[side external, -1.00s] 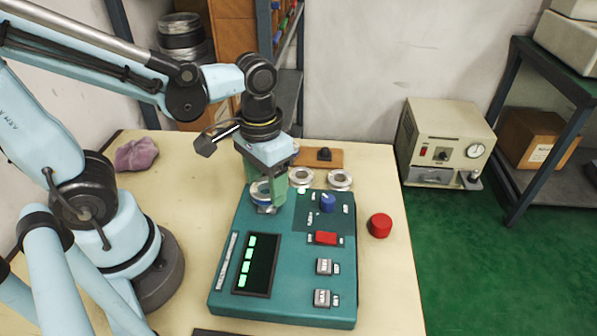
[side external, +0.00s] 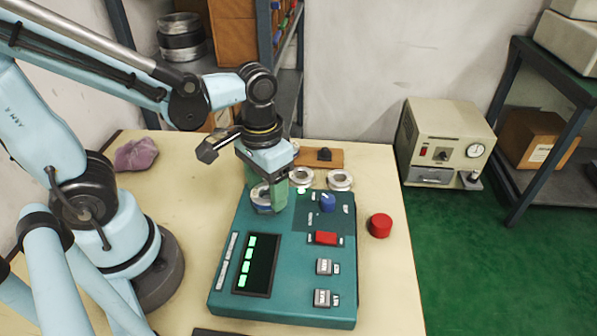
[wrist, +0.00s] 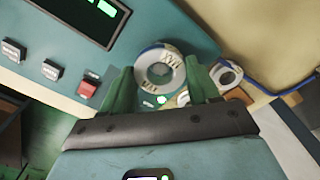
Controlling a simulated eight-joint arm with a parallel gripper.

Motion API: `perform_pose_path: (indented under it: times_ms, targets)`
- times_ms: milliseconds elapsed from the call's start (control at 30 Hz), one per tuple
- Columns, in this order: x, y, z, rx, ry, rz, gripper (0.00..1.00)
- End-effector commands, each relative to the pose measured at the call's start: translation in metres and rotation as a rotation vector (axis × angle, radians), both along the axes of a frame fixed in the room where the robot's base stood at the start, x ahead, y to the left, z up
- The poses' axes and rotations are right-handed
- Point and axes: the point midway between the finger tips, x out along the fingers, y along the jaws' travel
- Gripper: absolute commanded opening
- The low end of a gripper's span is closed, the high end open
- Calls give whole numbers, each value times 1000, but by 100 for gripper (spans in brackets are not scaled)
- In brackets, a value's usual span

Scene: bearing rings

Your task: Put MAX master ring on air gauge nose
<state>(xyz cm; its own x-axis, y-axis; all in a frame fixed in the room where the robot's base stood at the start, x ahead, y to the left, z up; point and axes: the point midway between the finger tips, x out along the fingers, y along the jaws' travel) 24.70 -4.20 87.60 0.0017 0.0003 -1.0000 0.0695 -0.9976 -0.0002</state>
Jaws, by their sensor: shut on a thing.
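My gripper (side external: 272,196) has green fingers shut on a pale metal ring (side external: 261,197) with a blue band, taken as the MAX master ring. The ring is at the back left of the teal air gauge (side external: 285,292), at the gauge nose, and looks about level. It hides the nose in the side view. A grey round shape fills its bore in the wrist view. I cannot tell how deep the nose sits inside.
Two similar rings (side external: 301,177) (side external: 340,180) lie behind the gauge, near a wooden block with a black knob (side external: 322,157). The gauge carries a lit display (side external: 256,265), a blue knob (side external: 328,203) and buttons. A red cylinder (side external: 380,225) stands right; a purple lump (side external: 137,154) lies left.

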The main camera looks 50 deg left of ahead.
Motion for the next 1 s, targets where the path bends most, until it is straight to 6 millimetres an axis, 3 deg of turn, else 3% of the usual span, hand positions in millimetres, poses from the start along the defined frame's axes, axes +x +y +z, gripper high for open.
perform_pose_path:
  times_ms: [1000]
  targets:
    - [0, 0, -14, 0, 0, 0, 20]
